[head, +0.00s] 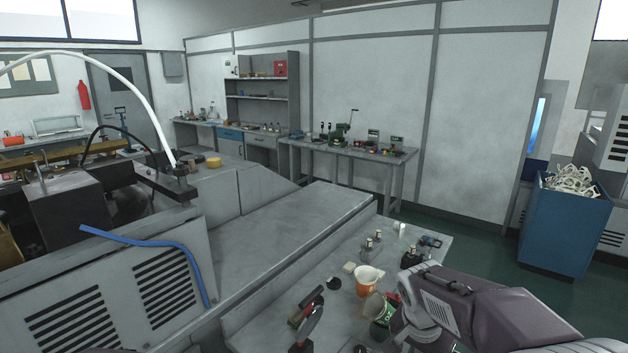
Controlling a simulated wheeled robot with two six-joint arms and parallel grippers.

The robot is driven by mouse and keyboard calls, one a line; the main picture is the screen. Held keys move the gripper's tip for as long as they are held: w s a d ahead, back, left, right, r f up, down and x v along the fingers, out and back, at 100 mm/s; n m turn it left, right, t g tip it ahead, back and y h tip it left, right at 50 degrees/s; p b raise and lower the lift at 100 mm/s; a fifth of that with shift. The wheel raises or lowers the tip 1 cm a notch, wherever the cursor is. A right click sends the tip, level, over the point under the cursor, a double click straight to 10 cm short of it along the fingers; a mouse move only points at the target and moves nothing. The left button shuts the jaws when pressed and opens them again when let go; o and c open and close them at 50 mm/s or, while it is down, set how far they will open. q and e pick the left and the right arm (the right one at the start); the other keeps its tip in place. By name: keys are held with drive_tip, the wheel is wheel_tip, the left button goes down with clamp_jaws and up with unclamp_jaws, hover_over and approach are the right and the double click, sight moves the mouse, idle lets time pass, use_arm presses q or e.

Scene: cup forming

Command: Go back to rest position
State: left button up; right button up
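My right arm comes in from the lower right, over the right end of the grey work surface (262,318). Its wrist end is by a green-and-white cup (381,322), and my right gripper's fingers cannot be made out clearly. An orange-and-white cup (367,282) stands just behind the green one, apart from the wrist. A sliver of my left arm shows at the bottom left edge, and my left gripper is out of the picture.
A red-and-black tool (306,322) and small bottles (373,240) are on the work surface. A grey machine (110,290) with a blue hose (150,243) fills the left. A blue bin (563,232) with white parts stands at right. Green floor lies open before it.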

drive_tip(key=s+a+f+n+g+y, duration=0.1)
drive_tip(key=s+a+f+n, duration=0.3)
drive_tip(key=s+f+n, duration=0.4)
drive_tip(key=s+f+y, duration=0.1)
drive_tip(key=s+f, duration=0.1)
drive_tip(key=s, duration=0.2)
drive_tip(key=shift+a+f+n+y, duration=0.2)
drive_tip(key=shift+f+n+y, duration=0.1)
drive_tip(key=shift+y, duration=0.1)
